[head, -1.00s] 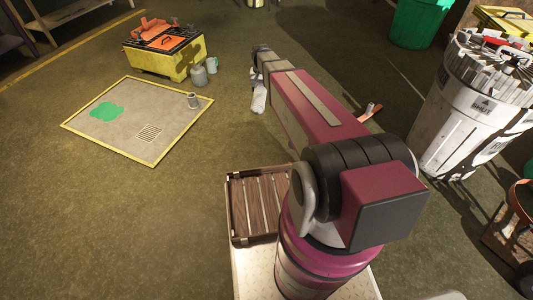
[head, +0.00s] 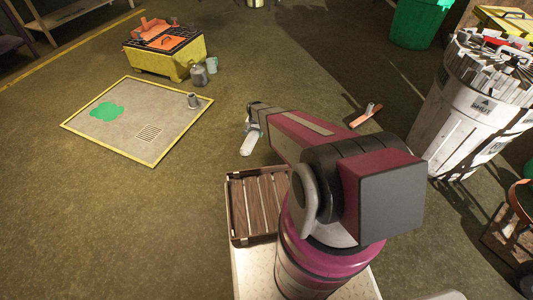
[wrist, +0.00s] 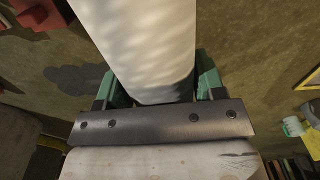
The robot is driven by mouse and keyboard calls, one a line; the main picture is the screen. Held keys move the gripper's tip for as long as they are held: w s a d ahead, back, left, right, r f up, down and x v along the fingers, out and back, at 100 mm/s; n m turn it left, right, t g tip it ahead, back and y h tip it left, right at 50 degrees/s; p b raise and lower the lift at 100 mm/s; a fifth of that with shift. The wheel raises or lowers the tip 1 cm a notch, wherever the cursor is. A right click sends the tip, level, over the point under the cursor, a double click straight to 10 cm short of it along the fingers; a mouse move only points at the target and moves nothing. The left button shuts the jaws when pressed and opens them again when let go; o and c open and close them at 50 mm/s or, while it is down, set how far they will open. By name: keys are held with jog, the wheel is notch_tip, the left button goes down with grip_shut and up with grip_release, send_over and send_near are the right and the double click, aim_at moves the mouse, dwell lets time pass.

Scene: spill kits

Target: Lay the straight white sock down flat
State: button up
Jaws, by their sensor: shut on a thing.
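The straight white sock (head: 251,141) hangs from my gripper (head: 252,122) in the head view, tilted, its lower end toward the lower left. It is clear of the wooden slatted tray and to the right of the yellow-edged mat. In the wrist view the white sock (wrist: 140,45) is a thick pale roll running up from between the green fingers of my gripper (wrist: 155,88), which are shut on it. Whether its lower end touches the floor cannot be told.
The yellow-edged mat (head: 105,142) bears a green spill patch (head: 106,111), a grate and a small grey can (head: 193,101). A yellow bin (head: 175,60) stands behind it. The slatted tray (head: 232,215) is near me. A white barrel (head: 455,135) stands right. The floor left of the tray is clear.

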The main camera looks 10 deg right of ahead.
notch_tip(320, 180, down, 12)
jog(key=s+m, duration=0.1)
jog(key=s, duration=0.2)
send_over(266, 152)
jog(key=f, duration=0.7)
jog(key=shift+w+d, duration=0.15)
jog(key=shift+d, duration=0.05)
jog(key=shift+f, duration=1.9)
jog(key=shift+f, duration=0.15)
jog(key=o, duration=0.9)
